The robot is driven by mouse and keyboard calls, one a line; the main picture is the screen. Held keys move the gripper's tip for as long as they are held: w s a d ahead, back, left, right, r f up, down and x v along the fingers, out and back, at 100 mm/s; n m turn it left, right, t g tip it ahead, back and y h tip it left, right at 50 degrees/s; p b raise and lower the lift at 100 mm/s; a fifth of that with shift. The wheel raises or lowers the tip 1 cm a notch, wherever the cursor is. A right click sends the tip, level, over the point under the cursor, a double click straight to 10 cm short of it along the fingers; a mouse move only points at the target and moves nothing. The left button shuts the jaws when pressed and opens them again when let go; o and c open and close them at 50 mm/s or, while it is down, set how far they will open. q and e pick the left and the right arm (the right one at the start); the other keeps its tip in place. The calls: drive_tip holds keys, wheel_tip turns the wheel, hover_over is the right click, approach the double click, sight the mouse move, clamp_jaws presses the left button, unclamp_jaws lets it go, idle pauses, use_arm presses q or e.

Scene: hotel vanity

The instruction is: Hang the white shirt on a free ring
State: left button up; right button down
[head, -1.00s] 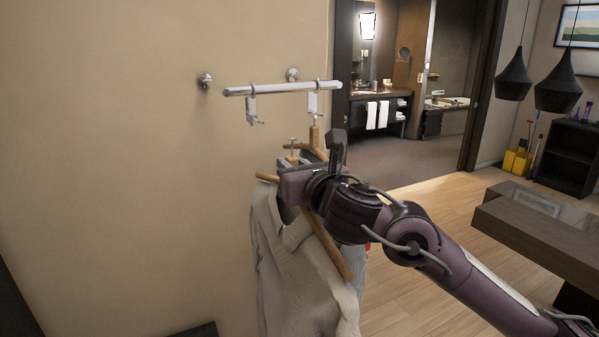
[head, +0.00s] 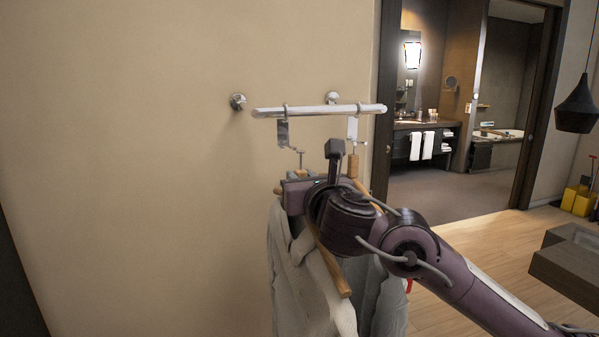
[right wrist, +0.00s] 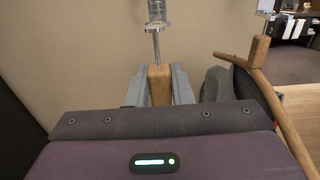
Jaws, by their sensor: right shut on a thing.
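The white shirt (head: 297,285) hangs on a wooden hanger (head: 328,262) below my right gripper (head: 294,186). In the right wrist view, my right gripper (right wrist: 158,88) is shut on the hanger's wooden neck (right wrist: 159,82), with its metal pin pointing up. The left ring (head: 284,112) on the rail (head: 320,110) carries a metal holder (head: 283,132). The pin top is at or just below this holder; I cannot tell whether they are joined. The right ring (head: 356,109) holds another wooden hanger (head: 353,166). My left gripper is not in view.
A grey garment (head: 391,300) hangs close behind and right of the shirt, partly hidden by my right arm. The wall (head: 130,150) is close behind the rail. A doorway opens at right, with a dark counter (head: 570,268) nearer.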

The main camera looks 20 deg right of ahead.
drive_tip(key=p, duration=0.3)
hover_over(319, 239)
drive_tip(key=w, duration=0.1)
drive_tip(key=shift+w+r, duration=0.1)
drive_tip(key=shift+w, duration=0.05)
drive_tip(key=shift+s, duration=0.7)
